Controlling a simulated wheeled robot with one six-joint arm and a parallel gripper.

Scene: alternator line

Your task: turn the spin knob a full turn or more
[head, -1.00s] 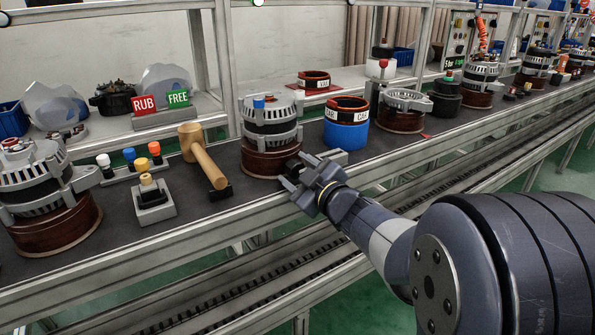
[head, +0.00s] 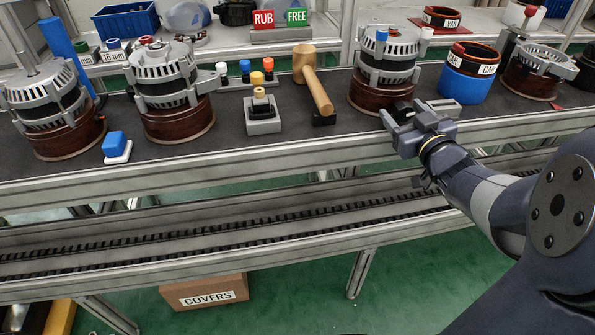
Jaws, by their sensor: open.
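No part is labelled as the spin knob. A blue knob (head: 381,35) stands on top of the alternator (head: 386,72) nearest my gripper, and that alternator sits on a brown round base (head: 376,98). A red-topped knob (head: 145,40) is on another alternator (head: 163,77) further left. My gripper (head: 393,115) is open, low at the front of the nearest alternator's base, by the bench edge. It appears empty. Whether it touches the base I cannot tell.
A wooden mallet (head: 315,85), a grey block with a brass-coloured knob (head: 262,110) and several coloured caps stand left of the gripper. A blue ring stand (head: 465,83) is to its right. A COVERS box (head: 205,290) lies under the bench.

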